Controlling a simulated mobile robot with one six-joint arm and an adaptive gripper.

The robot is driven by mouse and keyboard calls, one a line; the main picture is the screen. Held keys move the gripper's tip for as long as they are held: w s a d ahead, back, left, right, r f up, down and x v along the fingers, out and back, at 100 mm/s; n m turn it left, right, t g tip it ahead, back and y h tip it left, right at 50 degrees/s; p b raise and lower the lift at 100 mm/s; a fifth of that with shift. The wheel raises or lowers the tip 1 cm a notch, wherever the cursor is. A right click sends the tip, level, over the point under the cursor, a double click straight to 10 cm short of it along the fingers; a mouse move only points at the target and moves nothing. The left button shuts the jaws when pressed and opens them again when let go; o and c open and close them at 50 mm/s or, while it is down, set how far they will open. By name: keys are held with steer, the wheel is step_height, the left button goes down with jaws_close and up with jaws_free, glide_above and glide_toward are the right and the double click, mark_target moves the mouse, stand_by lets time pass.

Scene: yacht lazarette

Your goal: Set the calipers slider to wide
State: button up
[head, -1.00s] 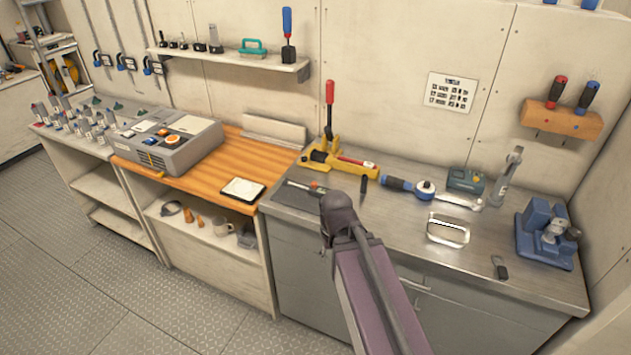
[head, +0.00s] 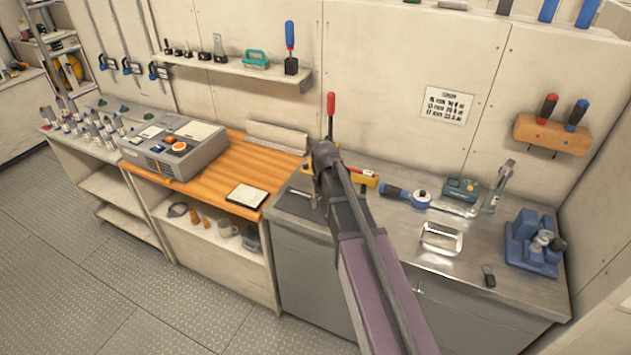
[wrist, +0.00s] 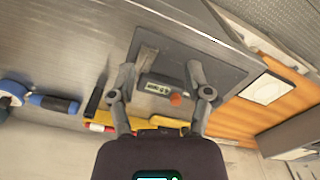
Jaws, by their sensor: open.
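The calipers (wrist: 158,86) lie on a dark mat (wrist: 222,62) on the steel bench in the wrist view. They have a small display and an orange knob (wrist: 176,99). A grey metal part (wrist: 147,58) extends from them toward the top of the picture. My gripper (wrist: 161,74) is open, with one finger on each side of the calipers in this view. I cannot tell its height above them. In the head view my gripper (head: 318,194) is over the mat (head: 296,205), and my arm hides most of the calipers.
A blue-handled tool (head: 392,191), a metal tray (head: 441,237) and a blue vise (head: 532,242) are to the right. A tablet (head: 247,195) lies on the wooden top to the left.

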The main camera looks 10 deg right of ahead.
steer(key=w+r+m+p, duration=0.1)
steer(key=w+r+p, duration=0.4)
steer(key=w, duration=0.8)
step_height(320, 180, up, 2)
steer(key=shift+r+m+p, duration=0.1)
steer(key=shift+m+p, duration=0.2)
steer(key=shift+f, duration=0.25)
step_height(320, 180, down, 13)
steer(key=b, duration=1.3)
steer(key=shift+f+b, duration=0.15)
steer(key=shift+b, duration=0.25)
steer(key=shift+c, duration=0.2)
jaws_close()
